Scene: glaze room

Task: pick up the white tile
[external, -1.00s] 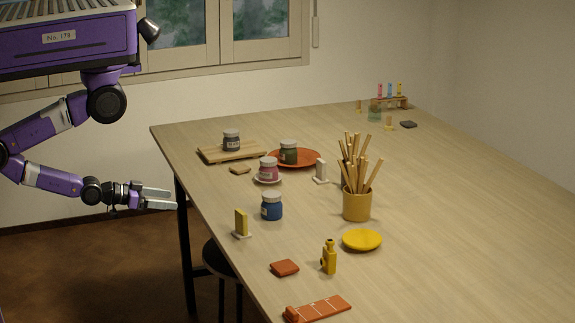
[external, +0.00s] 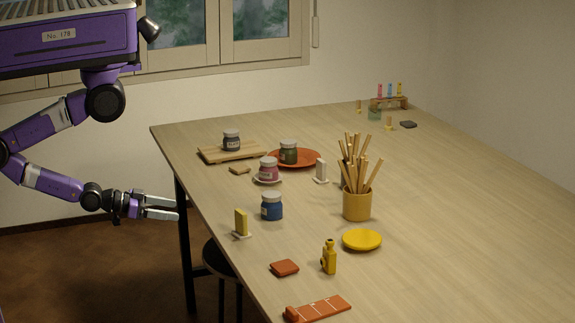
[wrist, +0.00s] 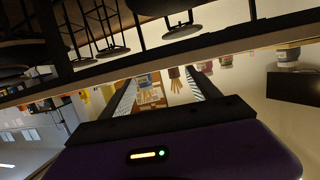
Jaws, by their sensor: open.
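A white tile (external: 320,169) stands upright in a small holder on the table, left of the cup of sticks and right of the pink-labelled jar. My gripper (external: 177,209) is open and empty, beside the table's left edge and well apart from the tile. The wrist view shows the two open fingers (wrist: 160,90) with nothing between them at close range. I cannot make out the white tile in the wrist view.
Near the tile stand an orange plate (external: 312,160) with a jar, a pink jar (external: 269,170), a blue jar (external: 272,207) and an ochre cup (external: 357,205) of sticks. A yellow tile (external: 241,222) stands nearer the left edge. The table's right side is clear.

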